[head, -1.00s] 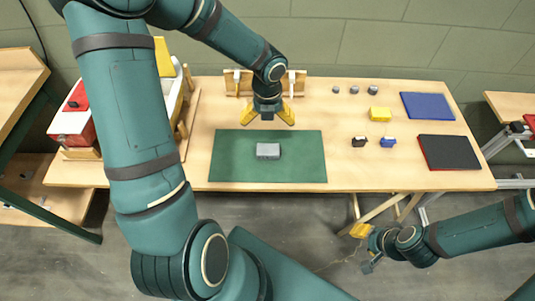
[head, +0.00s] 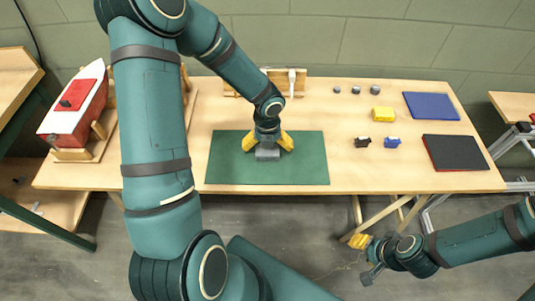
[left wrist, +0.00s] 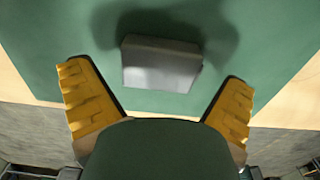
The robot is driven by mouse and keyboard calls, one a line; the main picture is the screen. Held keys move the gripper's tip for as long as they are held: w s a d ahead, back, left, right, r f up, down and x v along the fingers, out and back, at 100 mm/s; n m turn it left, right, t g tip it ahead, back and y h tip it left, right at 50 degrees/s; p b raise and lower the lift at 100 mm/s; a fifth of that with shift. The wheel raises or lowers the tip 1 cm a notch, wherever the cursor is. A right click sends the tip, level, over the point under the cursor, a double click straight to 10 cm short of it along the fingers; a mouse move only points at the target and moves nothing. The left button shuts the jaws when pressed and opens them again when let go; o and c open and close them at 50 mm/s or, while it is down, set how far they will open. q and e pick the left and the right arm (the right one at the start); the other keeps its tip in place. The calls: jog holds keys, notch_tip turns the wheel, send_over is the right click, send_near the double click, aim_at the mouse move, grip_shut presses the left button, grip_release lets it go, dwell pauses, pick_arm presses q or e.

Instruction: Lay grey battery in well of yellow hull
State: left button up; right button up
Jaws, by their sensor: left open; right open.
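The grey battery (head: 267,155) lies on the green mat (head: 228,170). My left gripper (head: 268,143) is open just above it, with one yellow finger toward each side. In the left wrist view the battery (left wrist: 160,66) shows as a grey block between and ahead of the spread fingers, touching neither. My left arm hides part of the back left of the table; only a sliver of yellow shows beside it, so the yellow hull and its well cannot be made out. My right gripper (head: 365,257) is open and empty, low in front of the table.
A red and white hull (head: 75,108) stands on a wooden cradle at the left. At the right are a yellow block (head: 383,114), small black and blue parts, a blue panel (head: 431,106) and a black panel (head: 456,153). A wooden rack stands at the back.

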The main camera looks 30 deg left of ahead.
pick_arm(q)
notch_tip(320, 180, down, 2)
jog(key=shift+f, duration=0.1)
jog(key=c, duration=1.2)
jog(key=shift+o, duration=0.2)
jog(key=shift+r, duration=0.2)
